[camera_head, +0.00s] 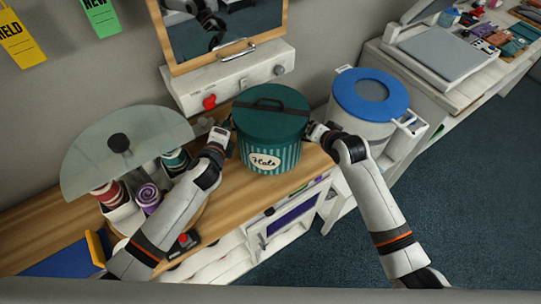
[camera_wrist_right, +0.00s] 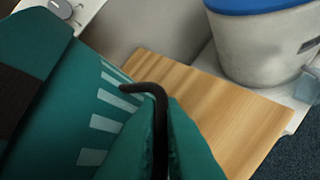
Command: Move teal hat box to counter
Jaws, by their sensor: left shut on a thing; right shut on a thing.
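The teal hat box (camera_head: 270,125) has a dark lid, pale stripes and a "Hats" label. It is upright at the right part of the wooden counter (camera_head: 222,214); whether it touches the wood is hard to tell. My left gripper (camera_head: 228,140) is shut at its left side. My right gripper (camera_head: 312,132) is shut at its right side. In the right wrist view the striped teal wall of the hat box (camera_wrist_right: 95,120) fills the left, with a black curved handle (camera_wrist_right: 145,92) between the teal-looking fingers. The fingertips at the box are partly hidden.
A white bin with a blue lid (camera_head: 370,95) stands right of the counter. A white machine with a red knob (camera_head: 209,102) is behind the box. A rack with a glass top (camera_head: 125,150) holding several spools stands left, near my left arm. Open floor (camera_head: 450,200) lies at right.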

